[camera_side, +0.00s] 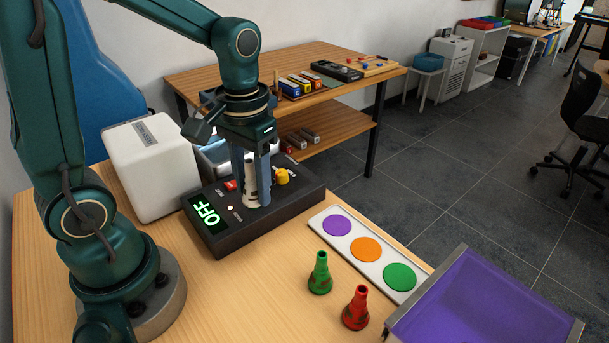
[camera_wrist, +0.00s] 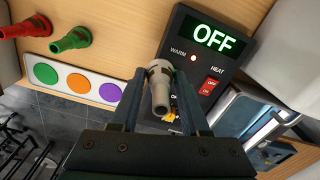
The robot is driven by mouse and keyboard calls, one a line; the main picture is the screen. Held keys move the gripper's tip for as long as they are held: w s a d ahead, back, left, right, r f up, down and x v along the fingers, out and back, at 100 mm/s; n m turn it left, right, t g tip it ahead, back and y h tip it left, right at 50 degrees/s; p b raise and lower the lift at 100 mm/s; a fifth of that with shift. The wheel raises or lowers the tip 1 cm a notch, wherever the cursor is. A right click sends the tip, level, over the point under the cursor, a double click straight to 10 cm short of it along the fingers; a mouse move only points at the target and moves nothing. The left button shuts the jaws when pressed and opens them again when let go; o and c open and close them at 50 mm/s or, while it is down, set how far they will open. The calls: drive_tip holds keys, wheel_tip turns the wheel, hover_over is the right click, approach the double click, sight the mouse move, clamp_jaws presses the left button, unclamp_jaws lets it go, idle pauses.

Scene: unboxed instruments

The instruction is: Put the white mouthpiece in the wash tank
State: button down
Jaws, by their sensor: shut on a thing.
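The white mouthpiece (camera_side: 250,187) is upright between the fingers of my gripper (camera_side: 251,202), which is shut on it. In the side view its lower end is at or just above the black control box; I cannot tell whether it touches. In the wrist view the mouthpiece (camera_wrist: 160,88) shows between the fingertips (camera_wrist: 159,74). A steel basin (camera_wrist: 237,118), which looks like the wash tank, lies beside the box in the wrist view. In the side view the basin (camera_side: 213,153) is partly hidden behind my gripper.
The black control box (camera_side: 230,238) reads OFF and has a red switch (camera_side: 231,185) and a yellow knob (camera_side: 282,177). A white box (camera_side: 150,170) stands left. A three-disc strip (camera_side: 315,222), green (camera_side: 320,273) and red (camera_side: 356,309) mouthpieces and a purple tray (camera_side: 480,305) are right.

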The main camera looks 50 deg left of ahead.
drive_tip(key=a, duration=0.1)
drive_tip(key=a+r, duration=0.2)
drive_tip(key=shift+s+a, duration=0.1)
drive_tip(key=shift+s, duration=0.2)
drive_tip(key=w+a+r+m, duration=0.1)
drive_tip(key=w+a+r, duration=0.2)
drive_tip(key=w+a, duration=0.3)
drive_tip(key=w+a+r, duration=0.2)
drive_tip(key=w+a, duration=0.1)
drive_tip(key=a, duration=0.6)
drive_tip(key=shift+n, duration=0.5)
drive_tip(key=shift+s+a+f, duration=0.1)
drive_tip(key=shift+a+f, duration=0.5)
drive_tip(key=shift+f, duration=1.6)
drive_tip(key=shift+s+a+f, duration=0.1)
drive_tip(key=shift+a+f, duration=0.45)
drive_tip(key=shift+f, duration=1.6)
drive_tip(key=shift+s+a+f, duration=0.1)
drive_tip(key=shift+a+f, duration=0.5)
drive_tip(key=shift+f, duration=1.6)
drive_tip(key=shift+f, duration=0.45)
